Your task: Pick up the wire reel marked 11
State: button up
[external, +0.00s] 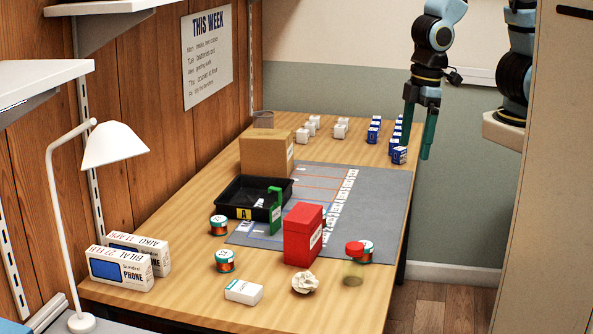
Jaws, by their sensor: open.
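Three wire reels with teal and orange bands stand on the wooden table in the external view. One reel (218,225) is beside the black tray, and a second reel (225,261) is nearer the front left. My gripper (415,143) is open and empty, fingers pointing down, above the far right side of the table. It is well apart from all three reels.
A black tray (233,207), cardboard box (262,160), red box (304,240) and green item (275,208) crowd the middle. The red-capped jar (353,268), crumpled paper (305,283) and white box (243,292) are in front. Phone boxes (122,268) stand left. The grey mat (388,195) has bare room.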

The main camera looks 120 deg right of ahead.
jog(key=s+d+f+m+g+b, duration=0.1)
jog(key=s+d+f+m, duration=0.1)
jog(key=d+f+m, duration=0.3)
jog(key=s+d+f+m+g+b, duration=0.1)
jog(key=s+d+f, duration=0.25)
jog(key=f, duration=0.35)
jog(key=m+t+y+b, duration=0.4)
jog(key=m+t, duration=0.9)
jog(key=m, duration=1.1)
send_near(370, 242)
jog(key=shift+w+a+f, duration=0.1)
jog(key=shift+a+f, duration=0.2)
jog(key=shift+f, duration=0.25)
jog(key=shift+a+f, duration=0.3)
jog(key=shift+f, duration=0.25)
jog(key=shift+w+d+r+m+t+h, duration=0.3)
jog(key=shift+d+m+t+h, duration=0.15)
jog(key=shift+m, duration=0.25)
jog(key=shift+w+b, duration=0.15)
jog(key=shift+b, duration=0.25)
jog(key=shift+b+x, duration=1.6)
jog(key=shift+x, duration=1.2)
jog(key=shift+b+x, duration=1.1)
jog(key=shift+x, duration=1.3)
jog(key=shift+d+f, duration=0.1)
jog(key=shift+f, duration=0.05)
